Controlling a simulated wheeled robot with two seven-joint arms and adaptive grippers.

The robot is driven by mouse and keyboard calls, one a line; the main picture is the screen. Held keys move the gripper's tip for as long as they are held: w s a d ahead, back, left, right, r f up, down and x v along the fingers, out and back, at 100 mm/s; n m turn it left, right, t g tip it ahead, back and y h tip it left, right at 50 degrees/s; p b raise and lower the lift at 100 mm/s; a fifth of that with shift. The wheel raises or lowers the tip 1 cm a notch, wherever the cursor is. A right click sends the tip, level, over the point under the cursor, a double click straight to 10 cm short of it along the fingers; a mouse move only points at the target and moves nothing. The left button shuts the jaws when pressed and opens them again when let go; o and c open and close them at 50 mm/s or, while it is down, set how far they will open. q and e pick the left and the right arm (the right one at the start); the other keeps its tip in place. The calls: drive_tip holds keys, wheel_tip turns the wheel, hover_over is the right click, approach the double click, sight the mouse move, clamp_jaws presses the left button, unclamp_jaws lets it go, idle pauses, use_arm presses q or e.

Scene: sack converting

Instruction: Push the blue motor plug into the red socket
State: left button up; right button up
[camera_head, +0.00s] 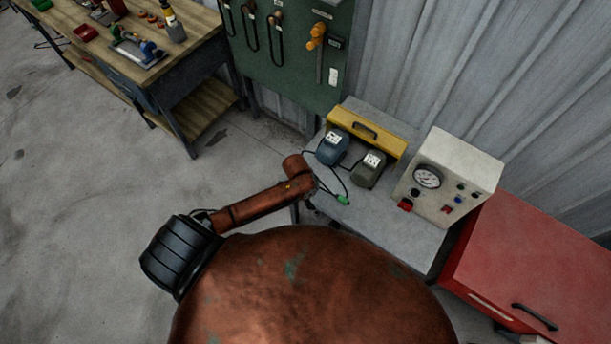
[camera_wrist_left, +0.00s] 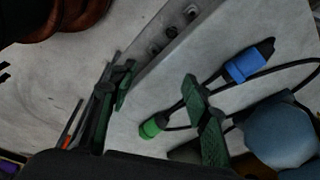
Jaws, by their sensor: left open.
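The blue plug (camera_wrist_left: 245,66) lies on the grey bench top in the left wrist view, with a black cable; my arm seems to hide it in the head view. The red socket (camera_head: 406,204) is on the lower front of the white gauge box. My left gripper (camera_head: 312,204) is at the bench's left edge, mostly hidden by my arm. In the left wrist view its green-padded fingers (camera_wrist_left: 166,101) are apart and empty. The blue plug is beyond the right finger, not between the pads. My right gripper is not in view.
A green plug (camera_head: 343,199) lies near the left gripper. A blue motor (camera_head: 333,146) and a grey-green motor (camera_head: 369,168) stand behind it, before a yellow toolbox (camera_head: 390,141). The gauge box (camera_head: 470,170) stands at right. The bench front (camera_head: 385,232) is clear.

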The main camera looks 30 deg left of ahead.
use_arm(q)
drive_tip(key=w+a+r+m, duration=0.1)
drive_tip(key=w+a+r, duration=0.1)
drive_tip(key=w+a+r+m+g+y+p, duration=0.1)
drive_tip(key=w+a+r+m, duration=0.1)
drive_tip(key=w+a, duration=0.1)
drive_tip(key=w+a+r+m, duration=0.1)
drive_tip(key=w+a+m, duration=0.1)
drive_tip(key=w, duration=0.1)
drive_tip(key=shift+a+r+y, duration=0.3)
drive_tip(key=shift+r, duration=0.1)
drive_tip(key=shift+w+a+r+g+p, duration=0.1)
drive_tip(key=shift+a+g+p, duration=0.2)
wheel_tip(320, 180, down, 2)
drive_tip(key=shift+f, duration=0.15)
drive_tip(key=shift+m, duration=0.3)
drive_tip(key=f+p, duration=0.1)
drive_tip(key=f, duration=0.3)
drive_tip(key=shift+d+f, duration=0.15)
drive_tip(key=shift+d, duration=0.05)
drive_tip(key=shift+f, duration=0.45)
clamp_jaws()
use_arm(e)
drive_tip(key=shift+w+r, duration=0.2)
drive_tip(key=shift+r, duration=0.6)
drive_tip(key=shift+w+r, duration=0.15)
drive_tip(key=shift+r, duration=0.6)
